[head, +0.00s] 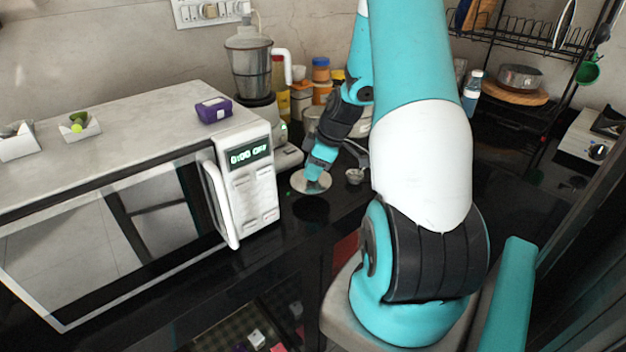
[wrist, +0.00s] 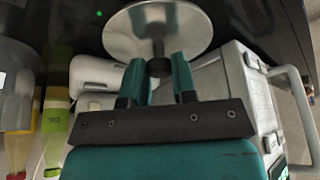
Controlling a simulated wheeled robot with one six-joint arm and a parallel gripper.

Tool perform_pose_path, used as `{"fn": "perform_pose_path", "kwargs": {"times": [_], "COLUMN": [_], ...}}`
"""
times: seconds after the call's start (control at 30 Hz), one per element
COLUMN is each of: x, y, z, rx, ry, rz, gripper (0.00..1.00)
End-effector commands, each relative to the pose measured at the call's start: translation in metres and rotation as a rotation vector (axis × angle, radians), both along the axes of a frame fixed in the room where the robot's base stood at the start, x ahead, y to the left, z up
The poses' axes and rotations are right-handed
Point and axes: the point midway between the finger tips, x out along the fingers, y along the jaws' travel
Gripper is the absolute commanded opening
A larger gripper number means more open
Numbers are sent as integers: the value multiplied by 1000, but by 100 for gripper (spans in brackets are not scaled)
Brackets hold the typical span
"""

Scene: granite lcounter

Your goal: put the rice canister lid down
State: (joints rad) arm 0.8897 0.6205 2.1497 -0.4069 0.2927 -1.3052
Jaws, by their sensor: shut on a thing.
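The rice canister lid (head: 311,184) is a round, shiny silver disc. In the wrist view the lid (wrist: 188,22) shows as a wide metal plate with a small dark knob. My gripper (head: 315,172) is shut on that knob, with one teal finger on each side of it in the wrist view (wrist: 159,68). The lid hangs beneath the gripper, over the black counter to the right of the microwave. A dark round patch, like its reflection or shadow, shows on the counter below it. The canister itself I cannot pick out.
A white microwave (head: 252,183) stands close on the left. A mixer grinder (head: 250,70) and several jars stand behind. A small metal cup (head: 355,176) is just right of the lid. The black counter (head: 290,232) in front is bare.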

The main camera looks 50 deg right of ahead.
Motion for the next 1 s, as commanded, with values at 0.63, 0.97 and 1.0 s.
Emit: {"fn": "perform_pose_path", "kwargs": {"times": [0.63, 0.97, 1.0], "x": [0, 0, 0], "y": [0, 0, 0], "z": [-42, -42, -42], "rx": [-1, -1, -1], "ry": [0, 0, 0], "rz": [0, 0, 0], "gripper": [3, 51, 51]}}
